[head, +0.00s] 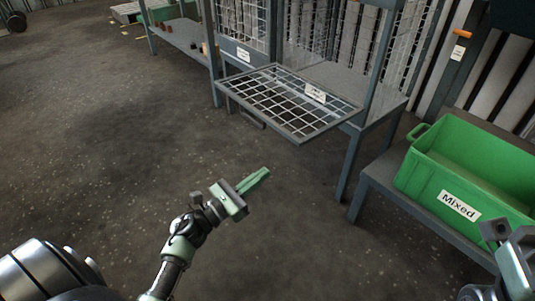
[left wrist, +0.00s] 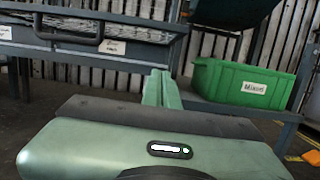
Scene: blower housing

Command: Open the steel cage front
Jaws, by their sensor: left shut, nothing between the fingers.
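The steel cage front (head: 290,103) is a grey-framed mesh panel. In the head view it lies folded down, roughly level, sticking out from the cage's lower edge, with the cage opening clear above it. A dark bar handle (head: 252,118) hangs at its outer edge. The panel's edge (left wrist: 130,22) and handle (left wrist: 68,38) also show at the upper left of the left wrist view. My left gripper (head: 264,173) is shut and empty, in front of the panel and apart from it. Its green fingers (left wrist: 161,90) are together in the wrist view. My right gripper (head: 496,233) is partly cut off at the lower right.
A green bin (head: 475,165) labelled Mixed stands on a grey bench (head: 385,178) to the right of the cage. A low shelf (head: 185,38) with small items stands to the left. The concrete floor (head: 110,130) at left and centre is clear.

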